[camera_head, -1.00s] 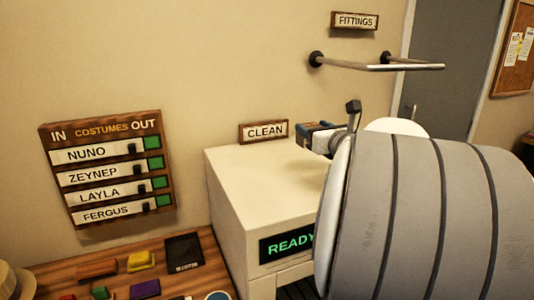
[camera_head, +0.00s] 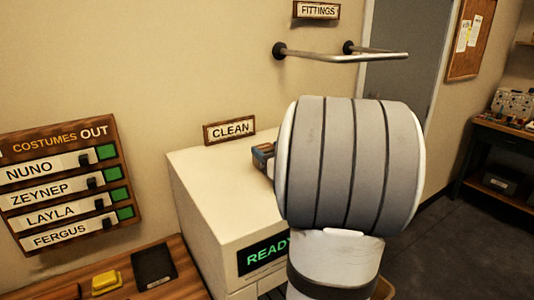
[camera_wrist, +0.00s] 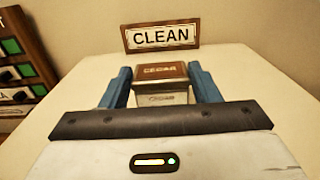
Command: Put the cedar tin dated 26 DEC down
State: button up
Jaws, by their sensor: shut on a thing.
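The cedar tin (camera_wrist: 162,72) has a brown lid lettered CEDAR and a pale front in the wrist view; no date can be read. My gripper (camera_wrist: 161,80) is shut on it, with one blue finger on each side. The tin is over or on the cream cabinet top (camera_wrist: 255,85), in front of the CLEAN sign (camera_wrist: 161,35); I cannot tell whether it touches.
The cabinet has a green READY display (camera_head: 263,253) on its front. A COSTUMES board (camera_head: 65,185) hangs on the wall at left. A wooden table (camera_head: 185,265) with a dark card and a yellow block stands at lower left. A metal rail (camera_head: 345,57) juts from the wall above.

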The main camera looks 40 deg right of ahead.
jog(key=shift+f, duration=0.35)
jog(key=shift+f, duration=0.15)
jog(key=o, duration=1.1)
